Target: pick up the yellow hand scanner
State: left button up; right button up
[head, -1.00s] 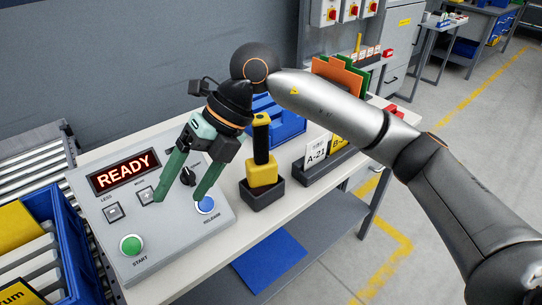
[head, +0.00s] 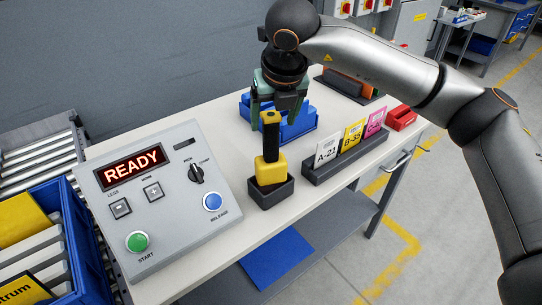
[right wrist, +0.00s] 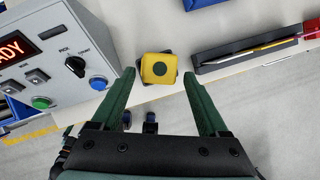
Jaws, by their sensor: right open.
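The yellow hand scanner (head: 270,165) stands upright in a dark holder (head: 270,193) on the bench, its black handle with a yellow cap pointing up. My right gripper (head: 276,112) is behind and around the top of the handle in the head view, and partly hidden by it. In the right wrist view the gripper (right wrist: 157,72) is open, with its green fingers apart. The scanner's yellow top (right wrist: 159,69) shows between the fingertips, seemingly without contact. My left gripper is not in view.
A grey control box (head: 155,200) with a READY display stands left of the scanner. A card rack (head: 343,159) stands to its right, and a blue bin (head: 300,124) behind. The bench front edge (head: 225,247) is close below.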

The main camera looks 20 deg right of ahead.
aim_at(271, 132)
jog(key=p+x, duration=0.1)
jog(key=x, duration=0.4)
jog(key=shift+s+f, duration=0.1)
jog(key=shift+f, duration=0.1)
grip_shut()
dwell(0.4)
dwell(0.8)
